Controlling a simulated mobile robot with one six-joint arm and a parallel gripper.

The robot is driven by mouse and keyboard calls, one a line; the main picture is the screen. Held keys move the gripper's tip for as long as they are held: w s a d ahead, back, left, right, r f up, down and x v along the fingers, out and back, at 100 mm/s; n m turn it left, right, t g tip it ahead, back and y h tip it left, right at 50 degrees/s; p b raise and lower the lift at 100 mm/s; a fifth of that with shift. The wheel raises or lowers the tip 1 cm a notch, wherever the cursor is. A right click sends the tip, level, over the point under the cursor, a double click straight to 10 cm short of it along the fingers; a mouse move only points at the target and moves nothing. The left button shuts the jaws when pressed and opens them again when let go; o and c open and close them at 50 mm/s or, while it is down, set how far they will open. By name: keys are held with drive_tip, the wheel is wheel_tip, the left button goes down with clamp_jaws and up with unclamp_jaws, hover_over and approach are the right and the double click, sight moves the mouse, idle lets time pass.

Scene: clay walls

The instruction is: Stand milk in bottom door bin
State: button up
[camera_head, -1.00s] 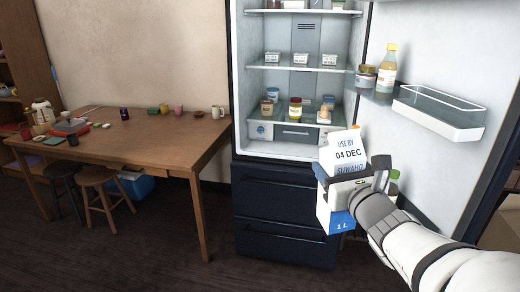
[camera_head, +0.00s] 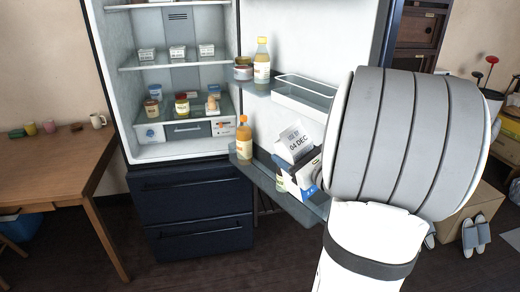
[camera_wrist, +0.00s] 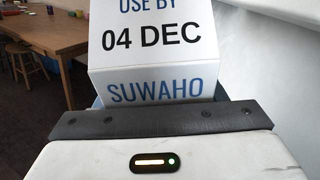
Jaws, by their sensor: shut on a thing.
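The milk carton (camera_head: 296,144) is white with a blue base and reads 04 DEC. It is tilted in the head view, over or at the bottom door bin (camera_head: 263,179); I cannot tell whether it touches the bin. My gripper (camera_head: 304,178) is shut on the carton, partly hidden behind my arm. In the wrist view the carton (camera_wrist: 155,60) fills the space beyond my gripper (camera_wrist: 160,120). An orange-capped bottle (camera_head: 244,140) stands at the bin's left end. Another bottle (camera_head: 280,182) shows low beside the carton.
The fridge door stands open with an upper bin (camera_head: 304,97) above the carton; a yellow-capped bottle (camera_head: 262,62) and a jar (camera_head: 243,70) stand left of it. Fridge shelves (camera_head: 175,62) hold tubs and jars.

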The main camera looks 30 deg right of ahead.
drive_tip(key=d+f+b, duration=0.1)
drive_tip(key=f+b, duration=0.1)
drive_tip(key=f, duration=0.1)
drive_tip(key=d+f+b, duration=0.2)
drive_tip(key=f, duration=0.2)
drive_tip(key=w+d+f+b, duration=0.1)
drive_tip(key=d+f+b, duration=0.1)
drive_tip(key=f+b, duration=0.1)
drive_tip(key=shift+d+f, duration=0.25)
drive_tip(key=shift+f, duration=0.05)
drive_tip(key=shift+d+r+p, duration=0.15)
drive_tip(key=shift+r+p, duration=0.1)
drive_tip(key=shift+p, duration=0.15)
drive_tip(key=shift+w+d+r+m+p, duration=0.2)
drive_tip(key=shift+d+m+p, duration=0.3)
drive_tip(key=shift+p, duration=0.45)
drive_tip(key=d+f+m, duration=0.1)
drive_tip(key=d+f+m+p, duration=0.1)
drive_tip(key=f, duration=0.1)
drive_tip(key=shift+w, duration=0.15)
